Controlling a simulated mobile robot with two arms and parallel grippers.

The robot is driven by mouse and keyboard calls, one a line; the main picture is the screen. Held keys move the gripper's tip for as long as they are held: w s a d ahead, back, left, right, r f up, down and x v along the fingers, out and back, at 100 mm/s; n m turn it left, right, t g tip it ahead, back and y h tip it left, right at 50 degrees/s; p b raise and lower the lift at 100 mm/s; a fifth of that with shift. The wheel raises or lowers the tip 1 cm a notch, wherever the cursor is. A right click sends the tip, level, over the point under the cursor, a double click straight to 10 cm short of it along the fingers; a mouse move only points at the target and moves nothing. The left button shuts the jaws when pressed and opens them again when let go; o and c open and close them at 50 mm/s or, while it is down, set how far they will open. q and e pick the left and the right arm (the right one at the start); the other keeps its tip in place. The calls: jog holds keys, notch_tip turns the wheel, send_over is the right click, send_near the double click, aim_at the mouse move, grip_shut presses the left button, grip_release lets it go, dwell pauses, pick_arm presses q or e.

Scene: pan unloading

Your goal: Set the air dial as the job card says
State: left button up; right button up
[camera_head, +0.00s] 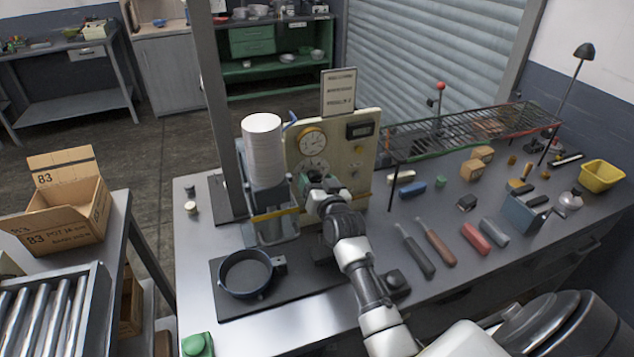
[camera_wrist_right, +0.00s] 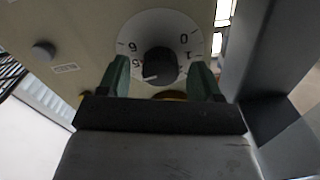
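The air dial (camera_wrist_right: 160,22) is a white disc with numbers and a black knob (camera_wrist_right: 158,64). A white mark on the knob points to the lower left in the right wrist view, just below the 5. In the head view the dial (camera_head: 311,166) is on the cream panel (camera_head: 358,158), partly hidden by my right gripper (camera_head: 314,184). The right gripper's two green fingers (camera_wrist_right: 160,78) are apart, one on each side of the knob; contact cannot be told. The job card (camera_head: 339,92) stands above the panel; its text is too small to read. My left gripper is not in view.
A round gauge (camera_head: 312,142) sits above the dial, and a dark display (camera_head: 360,130) beside it. A white cylindrical stack (camera_head: 263,150) stands left of the panel. A wire rack (camera_head: 470,130) and several tools are to the right.

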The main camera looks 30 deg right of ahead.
jog(key=shift+s+a+f, duration=0.1)
jog(key=shift+s+a, duration=0.1)
jog(key=shift+s, duration=0.35)
jog(key=b+v, duration=0.2)
jog(key=v, duration=0.7)
jog(key=shift+s+b, duration=0.3)
jog(key=shift+s, duration=0.05)
